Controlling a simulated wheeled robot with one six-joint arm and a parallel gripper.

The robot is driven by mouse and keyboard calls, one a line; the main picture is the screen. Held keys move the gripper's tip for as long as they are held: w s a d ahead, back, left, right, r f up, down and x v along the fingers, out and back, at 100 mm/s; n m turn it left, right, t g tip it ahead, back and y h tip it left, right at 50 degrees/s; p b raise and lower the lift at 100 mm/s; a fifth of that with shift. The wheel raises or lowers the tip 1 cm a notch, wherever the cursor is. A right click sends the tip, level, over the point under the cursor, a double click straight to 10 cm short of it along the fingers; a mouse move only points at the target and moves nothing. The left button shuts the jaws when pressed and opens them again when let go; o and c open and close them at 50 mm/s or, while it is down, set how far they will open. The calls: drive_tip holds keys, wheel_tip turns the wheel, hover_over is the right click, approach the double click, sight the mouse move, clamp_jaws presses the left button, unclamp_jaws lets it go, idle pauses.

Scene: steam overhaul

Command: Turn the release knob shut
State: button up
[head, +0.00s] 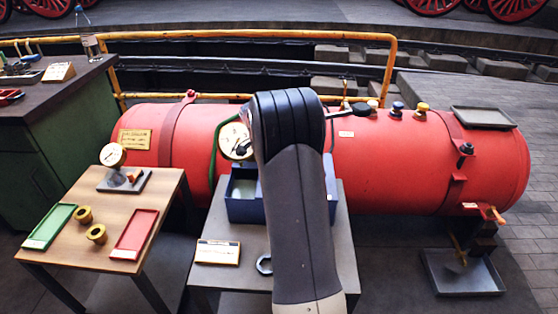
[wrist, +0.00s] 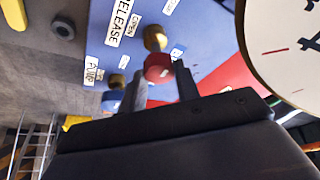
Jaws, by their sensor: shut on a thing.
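The release knob (wrist: 158,68) is red with a brass part beside it, on the blue box near a label reading "RELEASE" in the wrist view. My gripper (wrist: 157,76) has its two dark fingers on either side of the red knob and is shut on it. In the head view my arm hides the gripper and the knob. The blue box (head: 240,208) stands on a grey table, partly behind my arm. A white-faced gauge (wrist: 300,45) is close to the right of the gripper; it also shows in the head view (head: 233,142).
A second knob, blue (wrist: 112,100), sits left of my fingers by a "PUMP" label. The red boiler tank (head: 400,165) lies behind the box. A wooden table (head: 120,225) with trays and a gauge is at left. A card and a nut (head: 264,264) lie in front.

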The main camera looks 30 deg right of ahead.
idle(0.4)
drive_tip(key=o, duration=1)
drive_tip(key=shift+c, duration=0.2)
drive_tip(key=p+v, duration=0.1)
drive_tip(key=v, duration=0.9)
drive_tip(key=shift+a+r, duration=0.25)
drive_tip(key=shift+r, duration=0.05)
drive_tip(key=shift+f, duration=0.1)
drive_tip(key=b+x, duration=0.1)
drive_tip(key=x, duration=0.9)
drive_tip(key=shift+d+f, duration=0.2)
